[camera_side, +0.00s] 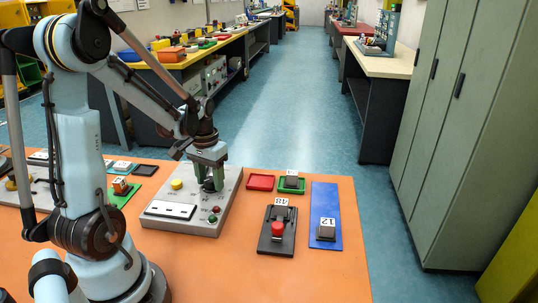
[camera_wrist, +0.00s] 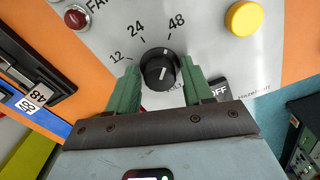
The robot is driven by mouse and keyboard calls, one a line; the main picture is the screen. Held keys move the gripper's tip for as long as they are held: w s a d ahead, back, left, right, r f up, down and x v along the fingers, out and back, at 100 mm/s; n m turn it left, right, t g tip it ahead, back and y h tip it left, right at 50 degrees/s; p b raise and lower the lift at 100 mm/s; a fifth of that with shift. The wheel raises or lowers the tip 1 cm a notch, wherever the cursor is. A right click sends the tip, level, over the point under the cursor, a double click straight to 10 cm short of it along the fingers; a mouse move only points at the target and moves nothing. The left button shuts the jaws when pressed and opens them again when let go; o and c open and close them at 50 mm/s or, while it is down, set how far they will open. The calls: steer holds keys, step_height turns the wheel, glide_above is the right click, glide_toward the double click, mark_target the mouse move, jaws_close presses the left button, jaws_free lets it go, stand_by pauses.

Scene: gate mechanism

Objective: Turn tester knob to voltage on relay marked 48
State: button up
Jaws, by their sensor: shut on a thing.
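The grey tester box (camera_side: 165,219) sits on the orange table with its panel facing up. Its round black knob (camera_wrist: 158,69) lies between the green fingers of my gripper (camera_wrist: 161,78), which is shut on it. The white mark on the knob's upper edge faces roughly toward the tick under the printed 48; the printed 12 and 24 are to the left. In the side view my gripper (camera_side: 212,179) points straight down and hides the knob. A relay label reading 48 (camera_wrist: 38,95) shows at left in the wrist view, by a black holder.
A black holder with a red button (camera_side: 278,229) stands right of the tester. A grey block marked 12 (camera_side: 327,229) sits on a blue mat (camera_side: 324,196). A red tray (camera_side: 260,182) and a green tray (camera_side: 284,190) lie behind. The front table area is clear.

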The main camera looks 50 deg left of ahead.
mark_target(210, 179)
steer(key=o, duration=0.8)
steer(key=shift+c, duration=0.2)
step_height(210, 179, up, 12)
stand_by(0.3)
steer(key=w+d+f+m+t, duration=0.1)
steer(key=d+m+t, duration=0.4)
steer(key=d, duration=1.4)
steer(key=shift+w+d+f+t, duration=0.15)
steer(key=shift+d+f+t, duration=0.35)
steer(key=shift+t, duration=0.5)
